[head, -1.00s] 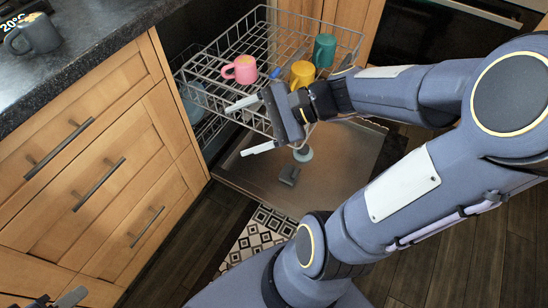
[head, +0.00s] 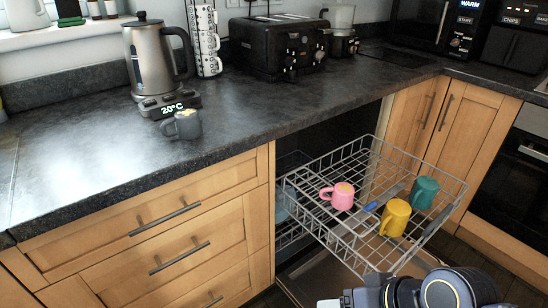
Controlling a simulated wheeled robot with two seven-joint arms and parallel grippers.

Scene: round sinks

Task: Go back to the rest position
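My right arm's wrist and gripper (head: 338,301) show at the bottom edge, below and in front of the pulled-out dishwasher rack (head: 352,238). Only the top of this gripper is in frame, so its opening is hidden. It appears apart from the mugs. My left gripper is out of view. A pink mug (head: 341,196), a yellow mug (head: 396,218) and a teal mug (head: 423,193) stand in the rack.
A kettle (head: 155,55) on its base, a mug stand (head: 204,38) and a black toaster (head: 277,46) stand on the worktop. A thin utensil with a blue handle (head: 370,206) lies in the rack. Wooden drawers (head: 175,235) stand left of the dishwasher; the front-left worktop is clear.

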